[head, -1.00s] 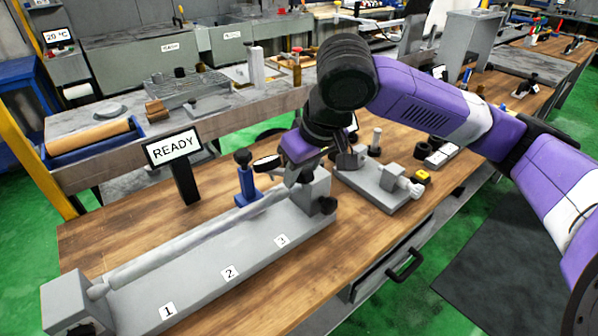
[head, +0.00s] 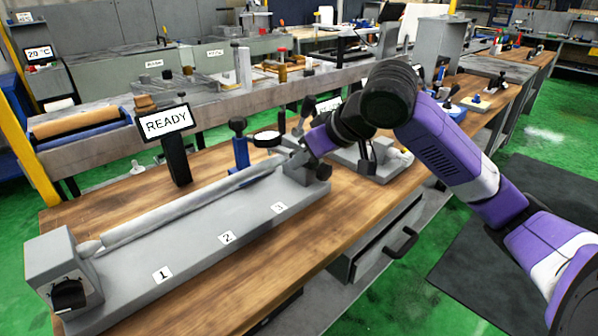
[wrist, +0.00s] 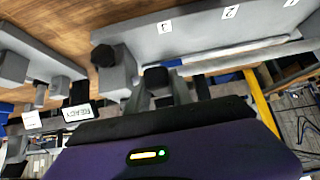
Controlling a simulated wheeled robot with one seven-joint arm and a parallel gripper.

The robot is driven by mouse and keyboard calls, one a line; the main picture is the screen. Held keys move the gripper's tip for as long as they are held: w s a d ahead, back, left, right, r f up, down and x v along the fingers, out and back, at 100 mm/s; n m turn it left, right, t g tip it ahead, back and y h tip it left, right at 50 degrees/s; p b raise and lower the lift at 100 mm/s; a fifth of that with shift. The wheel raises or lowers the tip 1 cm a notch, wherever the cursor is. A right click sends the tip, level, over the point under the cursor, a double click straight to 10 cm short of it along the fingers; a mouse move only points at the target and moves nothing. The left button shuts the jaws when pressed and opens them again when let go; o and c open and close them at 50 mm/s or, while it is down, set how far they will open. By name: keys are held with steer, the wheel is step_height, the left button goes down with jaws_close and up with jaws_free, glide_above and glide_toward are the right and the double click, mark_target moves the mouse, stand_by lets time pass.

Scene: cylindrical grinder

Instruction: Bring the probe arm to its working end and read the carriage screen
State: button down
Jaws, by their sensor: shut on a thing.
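A long grey fixture base (head: 195,262) with labels 1, 2 and 3 carries a pale bar (head: 185,212) between end blocks. My gripper (head: 297,156) is at its right end, next to the end block. In the wrist view, its grey fingers are shut around a small dark knob (wrist: 156,76), beside the black side knob (wrist: 103,55). The held piece is mostly hidden in the head view, and I cannot tell whether it belongs to the probe arm. A screen (head: 165,122) on a black post behind the bar reads READY.
A blue stand (head: 240,150) with a black top and a round disc (head: 267,138) stand behind the bar, close to my gripper. A second grey fixture (head: 384,168) lies to the right. Another READY screen (wrist: 78,113) shows in the wrist view. A drawer handle (head: 402,242) projects in front.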

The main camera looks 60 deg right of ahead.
steer(key=shift+s+f+t+b, duration=0.15)
steer(key=shift+f+t+b, duration=0.65)
steer(key=shift+f+b, duration=1)
steer(key=shift+r, duration=0.1)
steer(key=c, duration=1.2)
jaws_free()
steer(key=shift+o, duration=0.4)
steer(key=shift+r, duration=0.15)
steer(key=shift+s+a+r, duration=0.1)
steer(key=shift+s+r, duration=0.1)
steer(key=p+v, duration=0.1)
steer(key=v, duration=0.6)
steer(key=shift+s+a+f, duration=0.1)
